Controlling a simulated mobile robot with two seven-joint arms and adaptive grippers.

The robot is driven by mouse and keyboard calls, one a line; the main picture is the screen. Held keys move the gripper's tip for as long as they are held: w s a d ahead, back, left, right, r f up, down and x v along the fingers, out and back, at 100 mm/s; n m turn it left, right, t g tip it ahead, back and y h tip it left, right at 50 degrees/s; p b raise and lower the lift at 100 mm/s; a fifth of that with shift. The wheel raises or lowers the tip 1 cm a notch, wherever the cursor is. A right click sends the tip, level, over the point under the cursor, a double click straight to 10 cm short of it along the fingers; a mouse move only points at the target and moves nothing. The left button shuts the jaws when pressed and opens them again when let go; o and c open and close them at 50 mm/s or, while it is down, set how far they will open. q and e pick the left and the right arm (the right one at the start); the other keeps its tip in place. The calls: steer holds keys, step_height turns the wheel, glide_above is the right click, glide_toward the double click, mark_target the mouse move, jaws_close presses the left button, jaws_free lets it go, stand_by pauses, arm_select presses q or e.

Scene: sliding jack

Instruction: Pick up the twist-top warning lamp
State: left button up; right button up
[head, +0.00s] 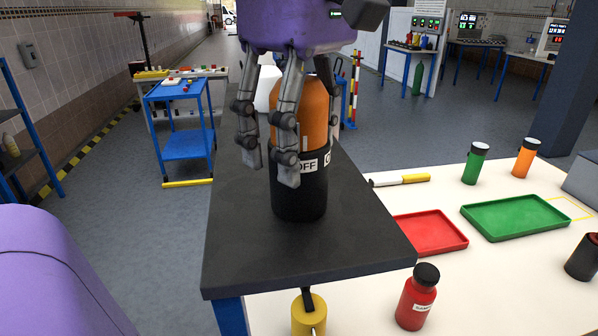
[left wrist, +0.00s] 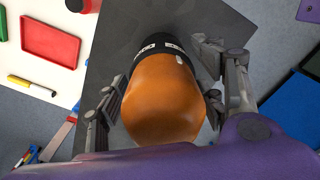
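The twist-top warning lamp (head: 314,110) stands upright on a dark bench top (head: 240,255), with an orange top and a black base carrying an "OFF" label. My left gripper (head: 298,160) comes down from above with its fingers on either side of the lamp, partly covering its front left. In the left wrist view the lamp (left wrist: 165,100) lies between the fingers of the left gripper (left wrist: 160,75). A gap shows on the right side there; on the left the finger is very near, and contact cannot be told. My right gripper is not in view.
A white table on the right holds a red tray (head: 430,232), a green tray (head: 515,217), a red bottle (head: 416,297), a green container (head: 475,163) and an orange container (head: 526,158). A yellow padlock-like object (head: 308,314) is below the bench's front edge. A blue cart (head: 187,145) stands behind left.

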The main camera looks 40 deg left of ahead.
arm_select(q)
steer(key=c, duration=1)
steer(key=shift+c, duration=0.2)
steer(key=shift+r, duration=0.1)
steer(key=shift+r, duration=0.5)
steer(key=s+d+r+p, duration=0.1)
steer(key=d+r+p, duration=0.1)
steer(key=d+r, duration=1)
steer(key=shift+s+d, duration=0.2)
steer(key=shift+d, duration=0.7)
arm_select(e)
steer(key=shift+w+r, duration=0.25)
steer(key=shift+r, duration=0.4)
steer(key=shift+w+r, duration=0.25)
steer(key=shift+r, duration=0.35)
